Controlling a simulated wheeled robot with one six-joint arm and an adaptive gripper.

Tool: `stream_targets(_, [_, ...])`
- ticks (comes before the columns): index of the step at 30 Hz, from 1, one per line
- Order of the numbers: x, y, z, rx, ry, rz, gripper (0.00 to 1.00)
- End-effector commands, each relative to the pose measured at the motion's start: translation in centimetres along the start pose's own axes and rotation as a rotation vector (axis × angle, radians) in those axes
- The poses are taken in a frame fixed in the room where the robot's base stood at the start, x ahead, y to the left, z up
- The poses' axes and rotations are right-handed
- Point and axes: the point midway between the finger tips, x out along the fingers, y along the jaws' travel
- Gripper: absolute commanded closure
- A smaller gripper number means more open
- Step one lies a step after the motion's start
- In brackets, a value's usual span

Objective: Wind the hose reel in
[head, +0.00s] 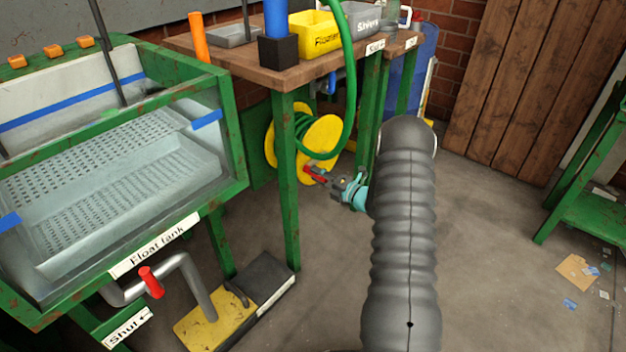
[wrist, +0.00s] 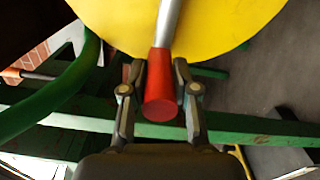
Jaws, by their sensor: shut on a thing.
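The hose reel (head: 322,136) has yellow discs and stands under the wooden table, with green hose (head: 350,75) wound on it and rising over the table edge. Its crank has a red handle (head: 314,174), which also shows in the wrist view (wrist: 161,98) on a grey rod in front of the yellow disc (wrist: 215,25). My gripper (head: 332,180) is at the reel's front. In the wrist view, my gripper's fingers (wrist: 160,85) lie on both sides of the red handle and are shut on it. The hose (wrist: 50,105) runs down the left of the wrist view.
The float tank (head: 120,170) stands at the left, with a red-handled pipe valve (head: 151,282) below. A green table leg (head: 287,185) stands just left of the reel. Yellow and grey bins (head: 314,35) are on the table (head: 240,62). The floor (head: 490,270) at the right is mostly clear.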

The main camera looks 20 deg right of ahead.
Motion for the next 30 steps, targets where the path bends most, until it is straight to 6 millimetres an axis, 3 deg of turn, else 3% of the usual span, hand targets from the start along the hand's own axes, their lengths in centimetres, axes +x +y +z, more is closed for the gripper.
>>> stream_targets(10, [-0.5,-0.1,0.6,0.002,-0.016,-0.003,1.0])
stream_targets(11, [-0.5,-0.1,0.6,0.002,-0.016,-0.003,0.69])
stream_targets(14, [-0.4,-0.1,0.5,0.002,-0.013,-0.003,0.46])
stream_targets(23, [0.3,0.1,-0.3,0.002,0.003,0.0,0.46])
stream_targets(30, [-2.2,0.0,-0.1,0.002,-0.001,-0.001,0.46])
